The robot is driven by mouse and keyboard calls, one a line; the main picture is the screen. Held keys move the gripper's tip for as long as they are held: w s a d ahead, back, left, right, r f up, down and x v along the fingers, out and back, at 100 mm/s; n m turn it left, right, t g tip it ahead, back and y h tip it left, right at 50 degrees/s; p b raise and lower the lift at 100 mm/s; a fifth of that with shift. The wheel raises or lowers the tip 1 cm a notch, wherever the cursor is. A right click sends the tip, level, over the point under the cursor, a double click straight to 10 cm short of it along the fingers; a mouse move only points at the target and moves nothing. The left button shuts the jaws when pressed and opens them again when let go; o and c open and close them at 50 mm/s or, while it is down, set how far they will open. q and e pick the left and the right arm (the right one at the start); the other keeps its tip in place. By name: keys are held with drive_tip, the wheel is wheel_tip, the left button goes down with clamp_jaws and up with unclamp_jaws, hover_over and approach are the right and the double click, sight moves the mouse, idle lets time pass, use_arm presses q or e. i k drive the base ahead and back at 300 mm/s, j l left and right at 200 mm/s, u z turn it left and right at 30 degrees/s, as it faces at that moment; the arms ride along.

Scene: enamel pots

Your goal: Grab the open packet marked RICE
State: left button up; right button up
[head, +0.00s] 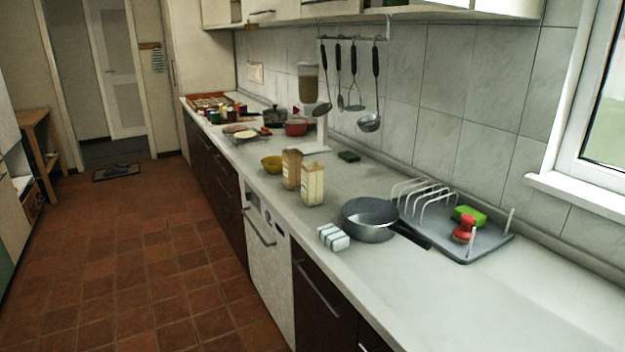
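Two upright packets stand side by side on the worktop near its front edge, in the middle of the head view. One is a brown packet (291,170). The other is a pale cream packet (312,186), a little nearer and to the right. The lettering on both is too small to read, so I cannot tell which is marked RICE. I cannot make out clearly which top is open. Neither of my grippers is in view.
A yellow bowl (271,164) sits left of the packets. A grey pan (369,220), a striped folded cloth (333,237) and a dish rack (470,238) lie to the right. A dispenser (308,90) stands behind. The worktop (520,300) at the near right is clear.

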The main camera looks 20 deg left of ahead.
sight(311, 171)
drive_tip(key=i+j+z, duration=0.1)
drive_tip(key=z, duration=0.3)
drive_tip(key=j+z, duration=0.4)
drive_tip(key=i+j+z, duration=0.1)
drive_tip(key=j+z, duration=0.15)
drive_tip(key=j, duration=0.45)
drive_tip(key=j+z, duration=0.3)
drive_tip(key=j, duration=0.35)
drive_tip(key=j+z, duration=0.1)
drive_tip(key=j, duration=2.2)
